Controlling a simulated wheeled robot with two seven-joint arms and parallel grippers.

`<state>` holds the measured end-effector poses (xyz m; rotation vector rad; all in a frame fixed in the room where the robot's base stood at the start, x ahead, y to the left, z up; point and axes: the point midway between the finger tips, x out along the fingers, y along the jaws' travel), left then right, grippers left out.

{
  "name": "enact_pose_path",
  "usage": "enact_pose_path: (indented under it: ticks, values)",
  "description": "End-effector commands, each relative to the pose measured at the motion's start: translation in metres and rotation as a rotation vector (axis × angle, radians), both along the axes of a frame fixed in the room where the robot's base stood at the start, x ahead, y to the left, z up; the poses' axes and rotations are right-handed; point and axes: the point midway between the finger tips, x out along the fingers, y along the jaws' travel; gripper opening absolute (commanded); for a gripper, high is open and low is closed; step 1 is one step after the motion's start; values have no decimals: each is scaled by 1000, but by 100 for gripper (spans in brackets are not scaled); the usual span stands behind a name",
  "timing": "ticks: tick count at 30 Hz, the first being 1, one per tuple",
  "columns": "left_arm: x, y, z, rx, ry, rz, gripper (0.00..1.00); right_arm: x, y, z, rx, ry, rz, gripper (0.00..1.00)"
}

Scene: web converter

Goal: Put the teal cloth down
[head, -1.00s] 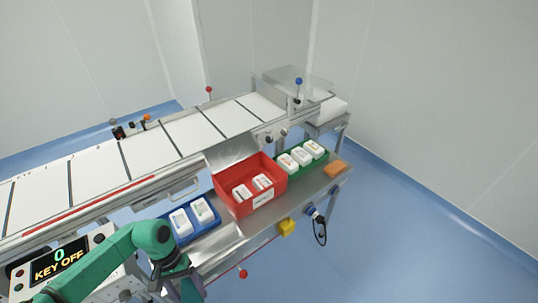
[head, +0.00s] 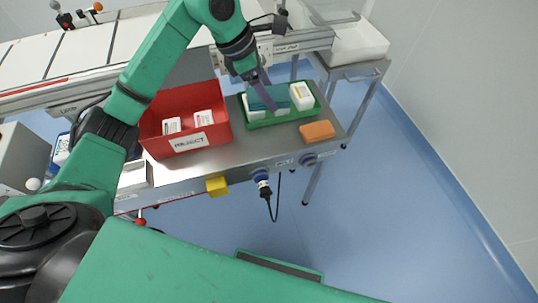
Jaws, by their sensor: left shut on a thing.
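The teal cloth (head: 268,98) is a small flat blue-green piece at the green tray on the steel bench. The cloth hides part of the white packs in the tray. I cannot tell whether it touches them. My right gripper is out of view.
The green tray (head: 284,118) holds white packs (head: 302,95). Left of it stands a red bin (head: 154,128) marked reject with white packs inside. An orange block (head: 317,131) lies on the bench (head: 270,143) at the right. Some bare steel shows around it.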

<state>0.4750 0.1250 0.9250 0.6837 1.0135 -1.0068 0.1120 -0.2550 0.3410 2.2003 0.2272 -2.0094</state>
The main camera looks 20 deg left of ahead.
Motion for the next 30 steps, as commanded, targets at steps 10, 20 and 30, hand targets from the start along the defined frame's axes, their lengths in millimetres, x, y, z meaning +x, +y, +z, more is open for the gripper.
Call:
enact_pose_path:
  ticks: [10, 20, 30]
  values:
    - [0, 0, -47, -5, 26, 153, 29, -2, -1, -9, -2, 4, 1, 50]
    - [1, 0, -140, -8, 22, 152, 29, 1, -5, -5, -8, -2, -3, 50]
    - [1, 0, -190, -6, 19, 152, 29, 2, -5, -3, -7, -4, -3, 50]
